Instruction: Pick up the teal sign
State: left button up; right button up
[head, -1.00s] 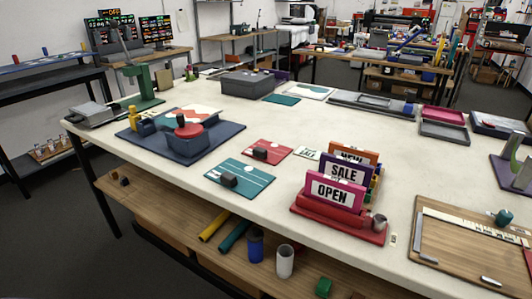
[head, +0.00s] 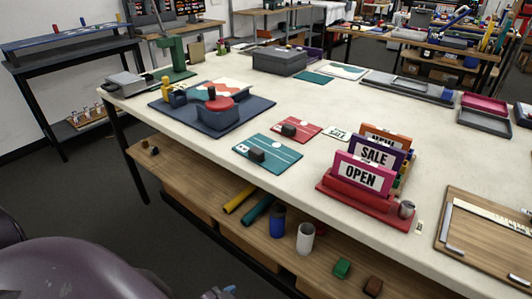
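A flat teal sign (head: 283,147) with white markings lies near the front edge of the white table, with a dark block (head: 256,155) on it. A second flat teal piece (head: 314,78) lies farther back, beside the grey box. The upright signs in the red holder (head: 368,204) are pink OPEN (head: 361,175), purple SALE (head: 375,156) and an orange one (head: 385,137) behind. Neither gripper can be made out in the head view.
A red flat sign (head: 304,126) with a dark block lies just behind the teal one. A navy base (head: 244,112) with a red-topped press stands to its left. A wooden board (head: 482,237) lies at right. A lower shelf (head: 185,184) holds tubes and cups. A dark purple rounded shape fills the bottom left.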

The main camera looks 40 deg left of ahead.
aim_at(275, 157)
jog(key=j+u, duration=0.15)
jog(key=j, duration=0.35)
jog(key=i+j+u, duration=0.1)
jog(key=j, duration=0.35)
jog(key=i+j+u, duration=0.15)
jog(key=j, duration=0.35)
jog(key=k, duration=0.05)
